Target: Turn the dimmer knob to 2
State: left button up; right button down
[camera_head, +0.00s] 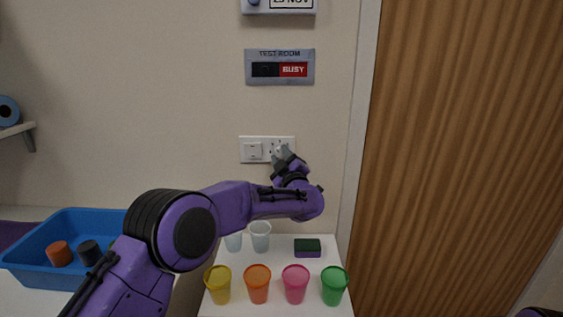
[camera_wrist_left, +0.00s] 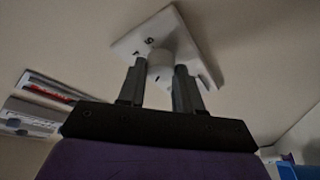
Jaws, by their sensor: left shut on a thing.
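A white wall plate (camera_head: 242,150) holds a rocker switch (camera_head: 253,150) on its left and the dimmer knob on its right. My left gripper (camera_head: 281,152) reaches the right half of the plate and mostly covers the knob in the head view. In the left wrist view, the round white knob (camera_wrist_left: 161,62) sits between the two grey fingers of my left gripper (camera_wrist_left: 161,78), which is shut on it. Parts of the dial marks show on the plate (camera_wrist_left: 130,43), but the knob's setting cannot be read. My right gripper is not in view.
A grey sign reading BUSY (camera_head: 280,67) hangs above the plate. Below, yellow (camera_head: 217,285), orange (camera_head: 257,284), pink (camera_head: 295,284) and green (camera_head: 334,286) cups stand with a sponge (camera_head: 307,248). A blue bin (camera_head: 45,275) stands left. A wooden door (camera_head: 470,150) is right.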

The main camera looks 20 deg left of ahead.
pick_arm(q)
jog(key=shift+n+g, duration=0.6)
jog(key=shift+n, duration=0.9)
jog(key=o, duration=1)
jog(key=shift+o, duration=0.2)
jog(key=shift+s+d+b, duration=0.3)
jog(key=shift+b, duration=0.1)
jog(key=b+v, duration=0.2)
jog(key=v, duration=0.7)
jog(key=shift+s+d, duration=0.2)
jog(key=shift+s, duration=0.1)
jog(key=shift+r, duration=0.1)
